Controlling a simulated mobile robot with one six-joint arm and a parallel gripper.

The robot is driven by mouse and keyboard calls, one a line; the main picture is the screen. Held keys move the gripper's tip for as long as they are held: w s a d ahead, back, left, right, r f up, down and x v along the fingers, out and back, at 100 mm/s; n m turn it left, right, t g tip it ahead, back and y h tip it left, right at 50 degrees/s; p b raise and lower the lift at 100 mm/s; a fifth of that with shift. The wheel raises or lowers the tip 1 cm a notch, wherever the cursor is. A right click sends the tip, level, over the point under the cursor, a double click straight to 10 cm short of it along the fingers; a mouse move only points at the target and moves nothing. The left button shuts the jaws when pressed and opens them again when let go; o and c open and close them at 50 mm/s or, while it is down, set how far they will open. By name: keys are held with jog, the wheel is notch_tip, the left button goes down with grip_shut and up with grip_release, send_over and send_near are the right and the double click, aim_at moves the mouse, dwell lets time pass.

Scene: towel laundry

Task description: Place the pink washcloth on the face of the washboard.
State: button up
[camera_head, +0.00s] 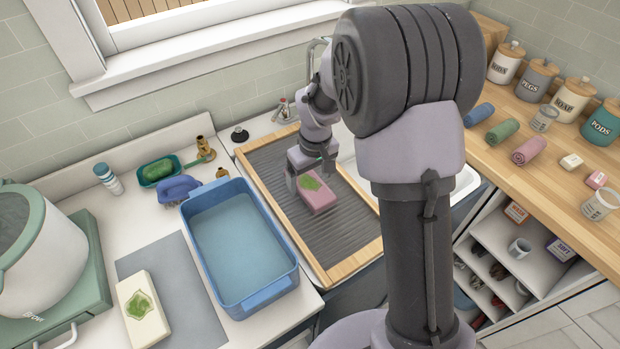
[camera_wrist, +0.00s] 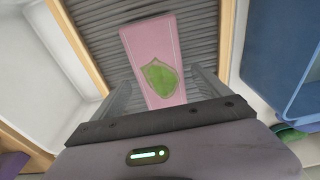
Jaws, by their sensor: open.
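The pink washcloth (camera_head: 318,199), folded flat with a green emblem, lies on the ridged grey face of the wood-framed washboard (camera_head: 345,238). In the wrist view the washcloth (camera_wrist: 147,35) lies lengthwise over the dark ridges of the washboard (camera_wrist: 90,22), inside its wooden frame. My gripper (camera_head: 310,178) is open just above the near part of the cloth as the wrist camera sees it. In that view its fingers (camera_wrist: 161,88) stand on either side of the cloth, apart from it. My gripper's body hides the cloth's lower end there.
A blue basin (camera_head: 255,297) of water stands left of the washboard. A cream folded cloth (camera_head: 142,310) lies on a grey mat. A purple brush (camera_head: 178,189) and green soap dish (camera_head: 160,170) sit behind. Rolled cloths, including a pink one (camera_head: 528,150), lie on the right wooden counter (camera_head: 545,180).

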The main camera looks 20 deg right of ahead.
aim_at(313, 187)
jog(key=s+r+m+t+p, duration=0.1)
jog(key=s+r+p, duration=0.15)
jog(key=r, duration=0.65)
jog(key=s+r+m+p, duration=0.1)
jog(key=s+r, duration=0.3)
jog(key=r, duration=0.6)
jog(key=s+a+r+m+t+y, duration=0.1)
jog(key=s+a+r+m+t, duration=0.15)
jog(key=s, duration=0.65)
jog(key=s+a+r+m+t+y, duration=0.1)
jog(key=s+r+m, duration=0.25)
jog(key=s, duration=0.65)
notch_tip(313, 187, down, 7)
jog(key=b, duration=0.7)
jog(key=shift+w+a, duration=0.15)
jog(key=shift+a, duration=0.05)
